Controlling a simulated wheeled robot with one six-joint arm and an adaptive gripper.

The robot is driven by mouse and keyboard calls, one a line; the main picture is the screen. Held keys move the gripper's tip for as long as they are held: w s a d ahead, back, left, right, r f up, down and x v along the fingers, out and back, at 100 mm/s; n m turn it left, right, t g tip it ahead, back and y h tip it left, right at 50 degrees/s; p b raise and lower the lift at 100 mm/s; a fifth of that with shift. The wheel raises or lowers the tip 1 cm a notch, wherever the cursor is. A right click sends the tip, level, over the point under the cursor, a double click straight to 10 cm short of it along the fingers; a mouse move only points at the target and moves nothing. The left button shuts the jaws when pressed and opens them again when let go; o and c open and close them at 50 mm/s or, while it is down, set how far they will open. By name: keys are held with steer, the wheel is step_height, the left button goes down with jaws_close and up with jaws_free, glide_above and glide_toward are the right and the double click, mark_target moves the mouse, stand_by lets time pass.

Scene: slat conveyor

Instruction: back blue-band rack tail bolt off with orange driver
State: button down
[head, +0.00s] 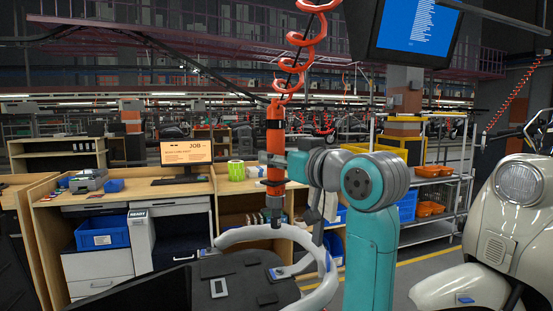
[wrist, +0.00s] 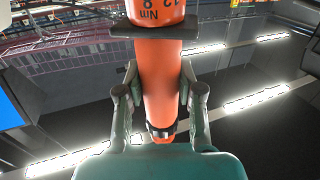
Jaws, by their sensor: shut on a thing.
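The orange driver (head: 274,140) hangs upright from a coiled orange hose in the head view. My gripper (head: 270,168) is shut on its body from the right. In the wrist view the driver (wrist: 160,85) runs between both fingers of my gripper (wrist: 160,72), with printed "Nm" on its casing. The driver's dark lower end is over the far rail of a pale tubular rack (head: 240,236); I cannot tell if it touches. A blue band (head: 327,262) shows on the rack's right side. The bolt itself is too small or hidden to make out.
A dark seat (head: 240,280) lies inside the rack. A cream scooter (head: 510,220) stands at the right. A wooden workbench (head: 100,200) with a monitor (head: 186,151) and blue bin (head: 102,232) is behind left. A hanging screen (head: 415,25) is above my arm.

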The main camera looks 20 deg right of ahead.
mark_target(283, 203)
steer(key=shift+d+f, duration=0.25)
steer(key=shift+d, duration=0.1)
steer(key=shift+f, duration=4.45)
steer(key=shift+s, duration=0.15)
